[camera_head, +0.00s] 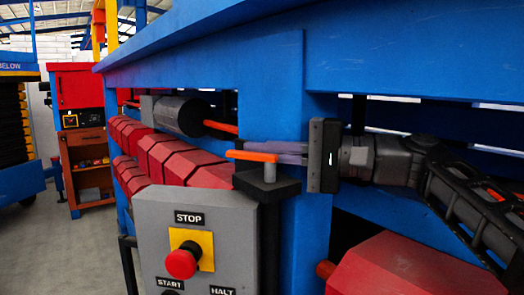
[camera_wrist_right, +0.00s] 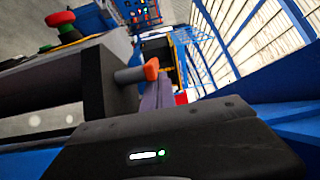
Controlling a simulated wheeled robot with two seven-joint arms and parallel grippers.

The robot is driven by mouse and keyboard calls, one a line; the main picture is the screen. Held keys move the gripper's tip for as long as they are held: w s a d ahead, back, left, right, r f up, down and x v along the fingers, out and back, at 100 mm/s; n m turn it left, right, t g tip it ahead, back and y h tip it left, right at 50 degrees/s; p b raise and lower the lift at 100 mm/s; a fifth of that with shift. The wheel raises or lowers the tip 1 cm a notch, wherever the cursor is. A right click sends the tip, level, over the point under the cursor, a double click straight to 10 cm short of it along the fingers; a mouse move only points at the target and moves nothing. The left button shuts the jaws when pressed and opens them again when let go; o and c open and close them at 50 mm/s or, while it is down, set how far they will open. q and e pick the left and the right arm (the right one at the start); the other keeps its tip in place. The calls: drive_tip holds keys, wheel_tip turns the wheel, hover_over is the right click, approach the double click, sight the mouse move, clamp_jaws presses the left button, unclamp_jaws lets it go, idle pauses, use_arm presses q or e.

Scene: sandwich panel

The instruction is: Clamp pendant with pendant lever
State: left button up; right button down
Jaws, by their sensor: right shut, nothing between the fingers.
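The pendant (camera_head: 196,235) is a grey box with STOP, START and HALT labels and a red button on a yellow plate. Its orange pendant lever (camera_head: 251,156) lies crosswise on a grey post over a dark bracket. In the right wrist view, the lever (camera_wrist_right: 151,69) shows its orange end. My right gripper (camera_head: 245,148) comes in from the right. Its pale purple fingers are shut, empty and close to the lever; I cannot tell whether they touch it. In the wrist view the fingers (camera_wrist_right: 157,92) are beside the lever's end. My left gripper is not in view.
A blue machine frame (camera_head: 310,90) has a beam and post around my right arm. Red blocks (camera_head: 180,160) line the frame behind the pendant. A dark cylinder (camera_head: 180,116) is in the frame above them. Open floor (camera_head: 60,245) lies at the left.

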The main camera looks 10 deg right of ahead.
drive_tip(key=shift+d, duration=0.1)
drive_tip(key=b+v, duration=0.1)
drive_tip(key=v, duration=0.6)
drive_tip(key=shift+s+d, duration=0.2)
drive_tip(key=shift+d, duration=0.05)
